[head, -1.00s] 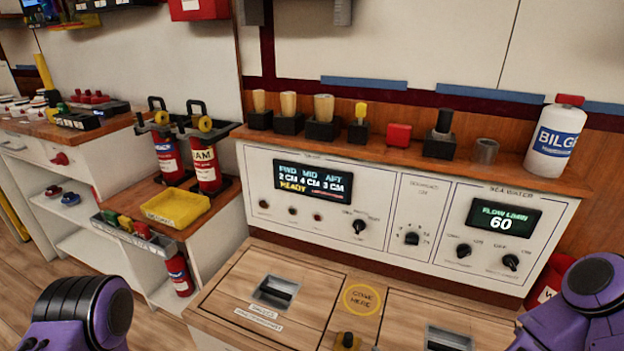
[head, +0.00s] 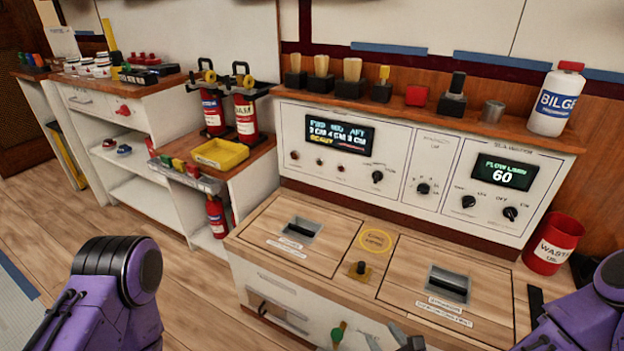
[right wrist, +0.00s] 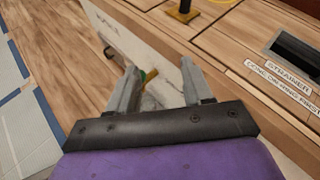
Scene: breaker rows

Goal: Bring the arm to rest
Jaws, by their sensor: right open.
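My right gripper (right wrist: 158,88) shows in the right wrist view with its two grey fingers apart and nothing between them touching. Beyond the fingers are the white cabinet front and a green-yellow handle (right wrist: 149,77). In the head view, my purple right arm (head: 590,315) is at the lower right corner, and that gripper is hard to make out at the bottom edge. My purple left arm (head: 118,285) is at the lower left. My left gripper is outside the frames.
A wooden counter (head: 335,262) with two recessed hatch handles stands in front of a white control panel (head: 420,150). A red waste bin (head: 553,243) is at its right. A yellow tray (head: 220,153) and fire extinguishers (head: 246,117) stand left. Open wood floor lies lower left.

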